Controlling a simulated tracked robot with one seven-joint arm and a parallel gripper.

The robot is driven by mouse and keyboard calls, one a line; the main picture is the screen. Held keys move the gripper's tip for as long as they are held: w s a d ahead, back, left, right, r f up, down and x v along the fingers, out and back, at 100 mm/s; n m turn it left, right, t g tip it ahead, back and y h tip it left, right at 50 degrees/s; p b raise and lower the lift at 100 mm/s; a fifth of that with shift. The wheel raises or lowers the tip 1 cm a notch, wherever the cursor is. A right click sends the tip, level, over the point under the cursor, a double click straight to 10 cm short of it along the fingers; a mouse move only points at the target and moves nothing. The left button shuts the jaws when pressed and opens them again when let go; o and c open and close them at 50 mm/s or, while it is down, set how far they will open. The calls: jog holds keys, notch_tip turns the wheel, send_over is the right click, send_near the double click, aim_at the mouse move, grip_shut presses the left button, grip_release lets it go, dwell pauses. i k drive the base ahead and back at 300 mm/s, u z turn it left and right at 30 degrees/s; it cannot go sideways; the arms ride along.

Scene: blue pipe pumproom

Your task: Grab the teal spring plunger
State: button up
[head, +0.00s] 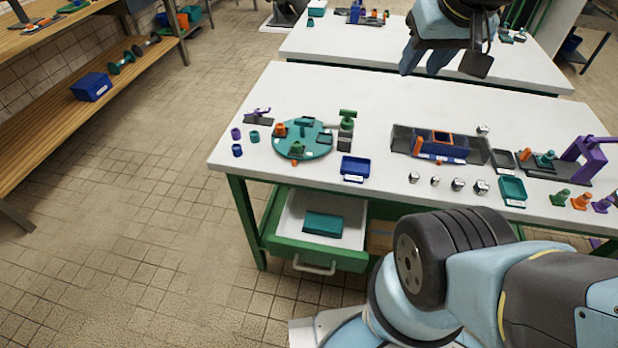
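A small teal piece (545,158) that looks like a plunger stands on the dark fixture plate at the right of the near table, left of a purple clamp (587,160). It is too small to be sure that it is the spring plunger. A green knobbed piece (560,198) of similar shape stands in front of that plate, beside an orange one (582,201) and a purple one (602,204). My gripper (451,64) is at the top, high up and well apart from these pieces. Its fingers look spread, with nothing seen between them.
A teal round plate (303,150) with small parts sits on the table's left. A dark blue bin (445,148), a blue tray (355,166), a teal tray (512,188) and several metal knobs stand nearby. An open drawer (290,215) juts out below. Floor at left is clear.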

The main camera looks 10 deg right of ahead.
aim_at(545, 160)
jog(key=z, duration=1.7)
jog(key=k, duration=0.85)
jog(key=i, duration=0.85)
jog(key=u, duration=0.05)
